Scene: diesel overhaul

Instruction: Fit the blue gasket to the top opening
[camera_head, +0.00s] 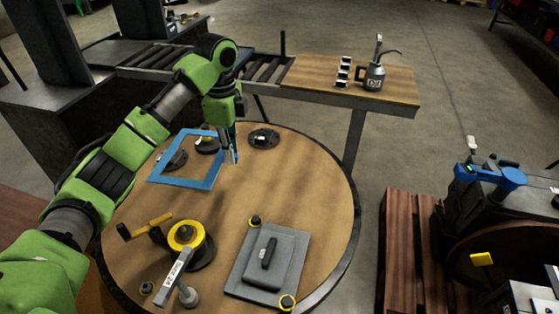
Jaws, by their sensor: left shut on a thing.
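The blue gasket (180,184) is a thin rectangular frame at the far left of the round wooden table. My left gripper (229,150) points down at the gasket's right side and is shut on it. Its fingers partly hide that edge. I cannot tell whether the gasket lies flat on the table or is slightly raised. My right gripper is not in view. No top opening can be made out clearly; a dark engine-like machine (490,205) with a blue part on top stands at the right, cut off by the picture edge.
The round table (320,190) also holds a grey cover plate (246,274), a yellow-and-black crank device (187,240) and dark round parts (263,138). A bench (400,86) with an oil can (373,77) stands behind. A reddish wooden pallet (398,250) lies right of the table.

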